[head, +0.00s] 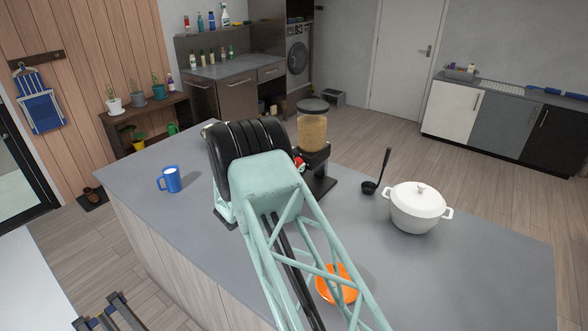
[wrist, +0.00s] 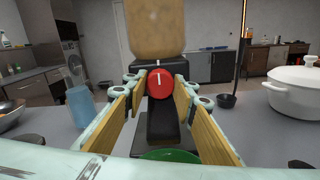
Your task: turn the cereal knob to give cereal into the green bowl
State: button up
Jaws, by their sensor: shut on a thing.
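The cereal dispenser (head: 312,132) stands on the grey counter with a clear hopper of tan cereal and a dark lid. Its hopper also shows in the wrist view (wrist: 156,28). The red knob (wrist: 160,83) is on the front, its white mark about upright; part of it shows in the head view (head: 299,163). My gripper (wrist: 161,88) is shut on the knob, one fingertip at each side. The green bowl (wrist: 170,155) sits below, between the fingers and near the dispenser base; only its upper part shows. It is hidden in the head view.
A blue mug (head: 171,179) stands left of the dispenser. A black ladle (head: 376,175) and a lidded white pot (head: 418,206) stand to the right. An orange bowl (head: 346,290) lies partly behind my arm. The counter's right front (head: 470,275) is clear.

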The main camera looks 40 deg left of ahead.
jog(key=o, duration=0.9)
jog(key=shift+c, duration=0.2)
jog(key=shift+s, duration=0.15)
jog(key=s, duration=1.1)
jog(key=shift+s+d, duration=0.35)
jog(key=shift+s, duration=0.05)
